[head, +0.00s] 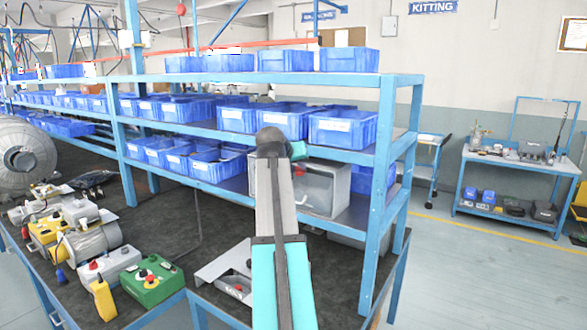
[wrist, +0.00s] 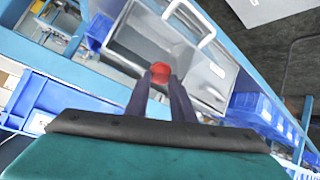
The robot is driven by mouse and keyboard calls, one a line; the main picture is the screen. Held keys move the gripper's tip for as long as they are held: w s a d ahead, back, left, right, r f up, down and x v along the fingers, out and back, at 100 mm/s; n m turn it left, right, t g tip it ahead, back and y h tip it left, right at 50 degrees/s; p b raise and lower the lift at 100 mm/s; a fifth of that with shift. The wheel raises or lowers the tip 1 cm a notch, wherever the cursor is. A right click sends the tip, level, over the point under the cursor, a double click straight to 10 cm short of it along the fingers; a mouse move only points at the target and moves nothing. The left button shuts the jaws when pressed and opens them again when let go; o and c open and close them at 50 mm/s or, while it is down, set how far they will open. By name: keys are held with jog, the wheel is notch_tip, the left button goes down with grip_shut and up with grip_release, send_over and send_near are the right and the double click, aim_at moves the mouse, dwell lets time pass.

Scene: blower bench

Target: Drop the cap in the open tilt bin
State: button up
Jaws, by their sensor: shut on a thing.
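In the wrist view, my gripper (wrist: 160,82) is shut on a small round red cap (wrist: 160,71), held between the tips of its two dark fingers. Behind the cap in this view is the grey tilt bin (wrist: 212,75), with a pale handle and a dark opening. The cap overlaps the bin's opening in the picture; its height above the bin is hard to tell. In the head view the tilt bin (head: 334,192) sits on the lower shelf of the blue rack, partly behind my arm.
Blue bins (head: 342,128) stand on the rack shelf close above the tilt bin, and others (head: 215,165) lie to its left. A blue rack post (head: 380,190) stands to the right. The dark bench (head: 185,225) carries a green control box (head: 152,282) and motors at left.

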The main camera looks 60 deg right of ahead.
jog(key=shift+d+f, duration=0.1)
jog(key=shift+d, duration=0.15)
jog(key=o, duration=1.1)
jog(key=shift+a, duration=0.1)
jog(key=shift+b+v, duration=2.1)
jog(key=shift+v, duration=4.75)
